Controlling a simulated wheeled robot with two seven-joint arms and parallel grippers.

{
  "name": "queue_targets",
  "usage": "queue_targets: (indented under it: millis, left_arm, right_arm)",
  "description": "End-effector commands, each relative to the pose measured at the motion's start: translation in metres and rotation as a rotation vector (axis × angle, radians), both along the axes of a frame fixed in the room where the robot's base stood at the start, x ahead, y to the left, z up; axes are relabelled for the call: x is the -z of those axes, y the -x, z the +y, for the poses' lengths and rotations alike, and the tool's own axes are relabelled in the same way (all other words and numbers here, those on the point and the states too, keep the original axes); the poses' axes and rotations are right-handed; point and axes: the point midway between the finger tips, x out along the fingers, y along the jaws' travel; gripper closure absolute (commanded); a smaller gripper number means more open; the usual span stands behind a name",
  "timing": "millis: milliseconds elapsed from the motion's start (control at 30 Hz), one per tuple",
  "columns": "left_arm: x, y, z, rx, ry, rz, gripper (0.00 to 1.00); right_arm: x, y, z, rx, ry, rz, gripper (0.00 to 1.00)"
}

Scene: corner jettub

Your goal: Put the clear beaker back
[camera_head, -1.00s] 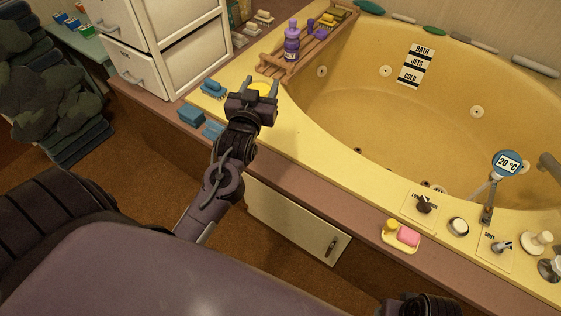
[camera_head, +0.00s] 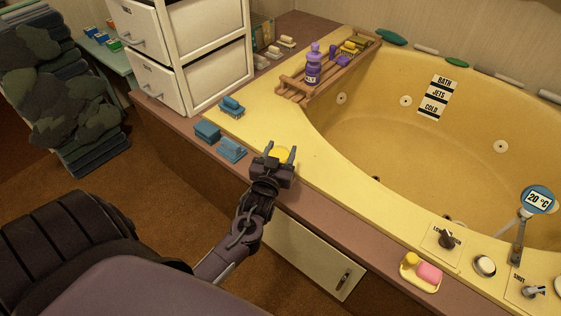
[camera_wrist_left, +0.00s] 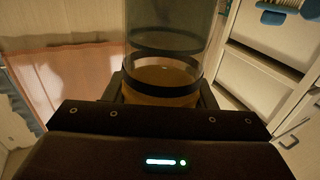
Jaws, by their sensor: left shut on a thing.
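The clear beaker (camera_wrist_left: 160,62) is a see-through cylinder with dark bands. It stands between my left gripper's fingers in the left wrist view, with amber showing low in it; I cannot tell whether that is contents or the yellow ledge behind. In the head view my left gripper (camera_head: 277,157) is shut on the beaker over the front-left part of the tub's yellow ledge (camera_head: 325,172). The beaker is hard to make out there. I cannot tell its height above the ledge. My right gripper is not in view.
Blue brushes or blocks (camera_head: 231,149) lie left of the gripper. A wooden rack (camera_head: 293,90) holds a purple bottle (camera_head: 313,68). A white drawer unit (camera_head: 190,60) stands behind. A soap dish (camera_head: 407,284) and tap controls (camera_head: 446,239) are at right. The ledge between is clear.

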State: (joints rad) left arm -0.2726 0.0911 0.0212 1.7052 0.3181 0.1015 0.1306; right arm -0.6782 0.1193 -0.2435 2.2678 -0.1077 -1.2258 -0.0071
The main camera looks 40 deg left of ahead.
Motion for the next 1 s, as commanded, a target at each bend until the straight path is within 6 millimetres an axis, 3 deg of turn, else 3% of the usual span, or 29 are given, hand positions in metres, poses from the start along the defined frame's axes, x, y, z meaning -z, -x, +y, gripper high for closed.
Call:
queue_targets:
  millis: [100,200,633,667,700,800,1000]
  left_arm:
    - [0.023,0.0,0.0,0.0,0.001,0.003,0.77]
    - [0.033,0.0,0.0,0.0,0.0,0.002,0.77]
    - [0.038,0.0,0.0,0.0,0.0,0.0,0.77]
    - [0.038,0.0,0.0,0.0,0.0,0.001,0.47]
    - [0.037,0.0,0.0,0.0,-0.001,0.001,0.42]
    - [0.037,0.0,0.0,0.0,-0.001,0.001,0.29]
    - [0.037,0.0,0.0,0.0,-0.001,0.001,0.28]
  right_arm:
    - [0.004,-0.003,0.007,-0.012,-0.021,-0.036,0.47]
    - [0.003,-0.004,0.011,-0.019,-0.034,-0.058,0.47]
    - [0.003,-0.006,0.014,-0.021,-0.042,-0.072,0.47]
    - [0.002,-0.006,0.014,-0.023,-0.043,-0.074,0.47]
    - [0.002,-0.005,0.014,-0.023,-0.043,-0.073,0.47]
    - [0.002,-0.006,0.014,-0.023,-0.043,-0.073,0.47]
    - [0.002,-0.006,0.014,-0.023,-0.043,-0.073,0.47]
